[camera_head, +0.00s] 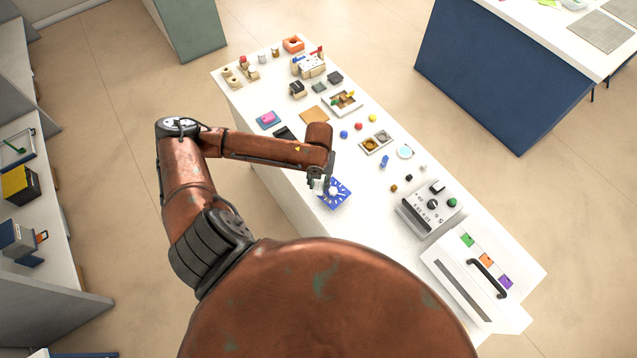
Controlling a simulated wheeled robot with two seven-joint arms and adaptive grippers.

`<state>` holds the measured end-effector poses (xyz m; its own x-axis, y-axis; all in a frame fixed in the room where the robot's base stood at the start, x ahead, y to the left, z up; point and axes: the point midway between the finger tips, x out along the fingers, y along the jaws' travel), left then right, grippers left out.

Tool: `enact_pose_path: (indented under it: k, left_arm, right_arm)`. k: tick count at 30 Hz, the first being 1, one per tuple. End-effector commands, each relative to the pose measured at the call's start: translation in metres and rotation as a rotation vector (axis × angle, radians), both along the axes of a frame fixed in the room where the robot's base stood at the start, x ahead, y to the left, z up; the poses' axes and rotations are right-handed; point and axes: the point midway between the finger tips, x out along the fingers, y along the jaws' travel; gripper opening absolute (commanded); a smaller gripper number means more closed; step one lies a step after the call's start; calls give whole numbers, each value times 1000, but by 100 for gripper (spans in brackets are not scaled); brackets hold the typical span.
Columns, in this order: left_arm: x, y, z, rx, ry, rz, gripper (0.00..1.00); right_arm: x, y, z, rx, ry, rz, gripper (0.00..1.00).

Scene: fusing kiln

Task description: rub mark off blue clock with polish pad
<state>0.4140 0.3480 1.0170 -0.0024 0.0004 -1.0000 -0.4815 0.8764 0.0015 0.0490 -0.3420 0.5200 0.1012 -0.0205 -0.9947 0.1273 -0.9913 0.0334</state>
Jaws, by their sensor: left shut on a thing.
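The blue clock (341,199) lies flat on the white table, with pale markings on its face. My left gripper (322,187) is over the clock's left side, pointing down and shut. What it holds is mostly hidden by the fingers and the arm; a small pale shape shows at the fingertips, and I cannot tell for sure that it is the polish pad. I cannot make out the mark on the clock at this size. My right gripper is not in view.
A grey control box (429,208) and a white kiln with a black handle (487,278) stand at the table's right end. Small balls, a two-well tray (375,143) and a blue cylinder (384,162) lie beyond the clock. Blocks and trays crowd the far end.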

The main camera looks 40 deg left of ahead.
Motion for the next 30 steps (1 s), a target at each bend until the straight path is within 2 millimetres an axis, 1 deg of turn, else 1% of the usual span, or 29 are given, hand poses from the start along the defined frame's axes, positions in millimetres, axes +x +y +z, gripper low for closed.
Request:
enact_pose_path:
  k: [17, 30]
  left_arm:
    - [0, 0, -9, 1, 0, 0, 6]
    - [0, 0, -18, 0, 1, 0, 6]
  right_arm:
    - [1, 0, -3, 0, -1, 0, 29]
    - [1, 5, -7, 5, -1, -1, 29]
